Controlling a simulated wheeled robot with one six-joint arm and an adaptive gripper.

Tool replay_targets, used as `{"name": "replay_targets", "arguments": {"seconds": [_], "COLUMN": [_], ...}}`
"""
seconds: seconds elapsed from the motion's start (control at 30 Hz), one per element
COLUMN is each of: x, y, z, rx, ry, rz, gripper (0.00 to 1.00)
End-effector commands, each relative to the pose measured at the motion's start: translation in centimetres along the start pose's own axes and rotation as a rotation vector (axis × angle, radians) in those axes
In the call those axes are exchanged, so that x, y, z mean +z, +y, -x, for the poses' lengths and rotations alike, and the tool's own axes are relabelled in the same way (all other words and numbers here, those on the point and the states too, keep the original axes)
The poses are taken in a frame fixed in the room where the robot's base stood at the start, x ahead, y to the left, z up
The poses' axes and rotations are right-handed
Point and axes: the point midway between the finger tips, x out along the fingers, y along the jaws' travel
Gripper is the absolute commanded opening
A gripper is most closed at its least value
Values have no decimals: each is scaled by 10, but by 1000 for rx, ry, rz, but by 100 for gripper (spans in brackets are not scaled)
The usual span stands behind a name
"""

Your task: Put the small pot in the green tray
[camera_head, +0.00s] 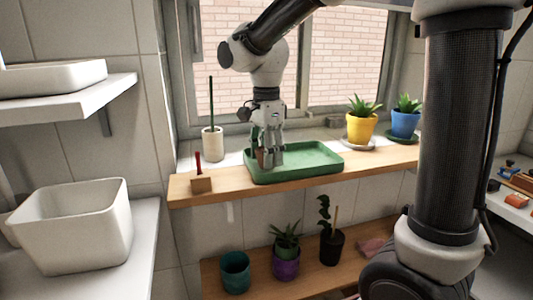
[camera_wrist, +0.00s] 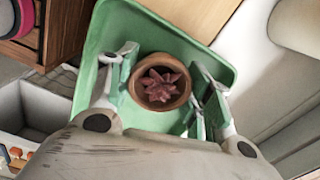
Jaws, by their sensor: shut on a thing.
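The small pot (camera_wrist: 134,84) is brown terracotta with a reddish rosette plant (camera_wrist: 159,84) in it. In the wrist view it sits between the two fingers of my gripper (camera_wrist: 163,77), which is shut on it. The green tray (camera_head: 317,160) lies on the wooden sill shelf; it also fills the background behind the pot in the wrist view (camera_wrist: 215,62). In the head view my gripper (camera_head: 268,158) points down inside the tray's left part, and its fingers mostly hide the pot (camera_head: 260,158). I cannot tell whether the pot's base touches the tray floor.
A white holder (camera_head: 212,145) with a dark stick and a wooden block (camera_head: 201,185) with a red handle stand left of the tray. A yellow pot (camera_head: 361,128) and a blue pot (camera_head: 404,124) stand to its right. Several pots, including a purple one (camera_head: 285,264), stand on the lower shelf.

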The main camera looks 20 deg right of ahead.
Motion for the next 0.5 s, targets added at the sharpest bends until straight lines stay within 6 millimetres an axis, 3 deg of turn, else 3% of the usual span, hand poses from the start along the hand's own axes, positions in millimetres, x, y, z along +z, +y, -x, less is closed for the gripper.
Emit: {"name": "replay_targets", "arguments": {"seconds": [0.1, 0.13, 0.23, 0.5], "x": [0, 0, 0, 0], "y": [0, 0, 0, 0], "z": [-3, -3, -3, -3], "rx": [0, 0, 0, 0], "ry": [0, 0, 0, 0], "rz": [0, 0, 0, 0], "gripper": [26, 52, 71, 72]}}
